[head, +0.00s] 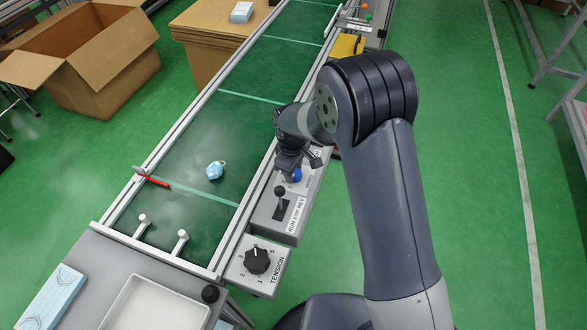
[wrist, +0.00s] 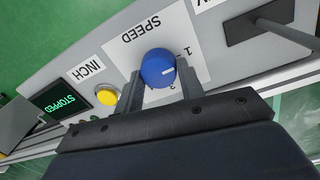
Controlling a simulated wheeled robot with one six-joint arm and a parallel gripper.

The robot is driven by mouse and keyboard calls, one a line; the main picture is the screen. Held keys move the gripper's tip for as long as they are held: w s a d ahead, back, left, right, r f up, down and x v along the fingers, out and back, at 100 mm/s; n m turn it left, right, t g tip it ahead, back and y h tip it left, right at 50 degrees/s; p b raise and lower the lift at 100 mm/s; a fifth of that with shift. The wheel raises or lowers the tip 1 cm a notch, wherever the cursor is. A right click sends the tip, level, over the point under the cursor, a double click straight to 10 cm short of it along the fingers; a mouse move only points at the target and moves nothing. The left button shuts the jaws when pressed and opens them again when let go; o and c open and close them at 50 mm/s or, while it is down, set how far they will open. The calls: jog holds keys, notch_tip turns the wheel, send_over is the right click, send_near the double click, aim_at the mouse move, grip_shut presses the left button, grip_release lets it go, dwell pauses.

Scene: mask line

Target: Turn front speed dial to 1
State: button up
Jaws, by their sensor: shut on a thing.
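The front speed dial is a round blue knob (wrist: 157,68) on a white SPEED label (wrist: 133,40). In the head view the blue knob (head: 297,175) shows just below my gripper (head: 293,163). In the wrist view my gripper (wrist: 159,76) has one finger on each side of the knob and is shut on it. The knob's white mark points to the picture's right. Part of the dial scale is hidden behind the knob and fingers.
A yellow INCH button (wrist: 107,95) and a STOPPED display (wrist: 59,103) sit left of the dial. A black lever (head: 280,198) and a TENSION dial (head: 258,260) are nearer on the panel. A blue mask (head: 215,170) lies on the green belt (head: 190,140).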

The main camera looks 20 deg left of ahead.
jog(key=o, duration=1)
notch_tip(320, 180, up, 11)
jog(key=p, duration=0.1)
jog(key=shift+s, duration=0.25)
jog(key=shift+f, duration=0.15)
jog(key=f, duration=0.7)
jog(key=f+b, duration=0.1)
jog(key=f, duration=0.2)
jog(key=shift+w+f, duration=0.25)
jog(key=shift+f, duration=0.1)
